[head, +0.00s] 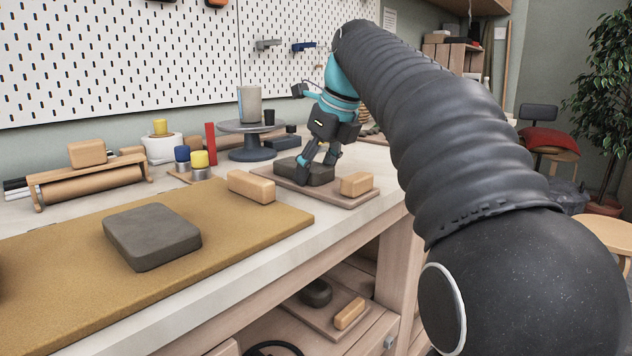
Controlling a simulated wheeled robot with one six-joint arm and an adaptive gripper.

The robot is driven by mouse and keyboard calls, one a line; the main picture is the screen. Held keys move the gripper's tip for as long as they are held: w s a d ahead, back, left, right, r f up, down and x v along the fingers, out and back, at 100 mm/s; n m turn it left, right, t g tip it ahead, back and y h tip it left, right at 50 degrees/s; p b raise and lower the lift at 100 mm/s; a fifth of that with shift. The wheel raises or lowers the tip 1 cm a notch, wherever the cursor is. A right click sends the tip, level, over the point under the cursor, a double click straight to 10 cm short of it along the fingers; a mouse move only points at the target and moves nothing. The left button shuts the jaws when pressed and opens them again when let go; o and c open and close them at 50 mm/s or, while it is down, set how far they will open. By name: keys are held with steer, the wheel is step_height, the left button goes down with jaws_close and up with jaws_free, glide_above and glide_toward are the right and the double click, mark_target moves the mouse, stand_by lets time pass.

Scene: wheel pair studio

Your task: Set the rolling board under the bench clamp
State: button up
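A thin brownish board (356,199), possibly the rolling board, lies on the bench top near its front edge. A dark grey slab (319,175) and a pale wooden block (356,184) rest on it. My gripper (316,171) points down at the dark slab, its fingers apart. Whether they touch or hold the slab is unclear. A similar board (324,319) with a dark round piece and a wooden block lies on the lower shelf. I cannot identify the bench clamp for certain. A blue clamp-like tool (304,47) hangs on the pegboard.
A tan mat (60,235) with a larger dark slab (152,236) and a wooden block (251,187) covers the left bench. Behind stand a turntable (252,140), small jars and a wooden rack (92,175). My arm hides part of the right side.

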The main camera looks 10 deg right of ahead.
mark_target(314, 167)
steer(key=shift+f, duration=0.55)
steer(key=shift+c, duration=0.2)
step_height(314, 167, up, 5)
steer(key=shift+w+a+f+p, duration=0.1)
steer(key=shift+w+a+p, duration=0.05)
steer(key=shift+p, duration=0.95)
jaws_close()
steer(key=s+d+r+p, duration=0.1)
steer(key=s+d+r, duration=0.5)
steer(key=s, duration=0.3)
steer(key=shift+s+d+r, duration=0.15)
steer(key=shift+d+r, duration=0.25)
steer(key=shift+d, duration=0.3)
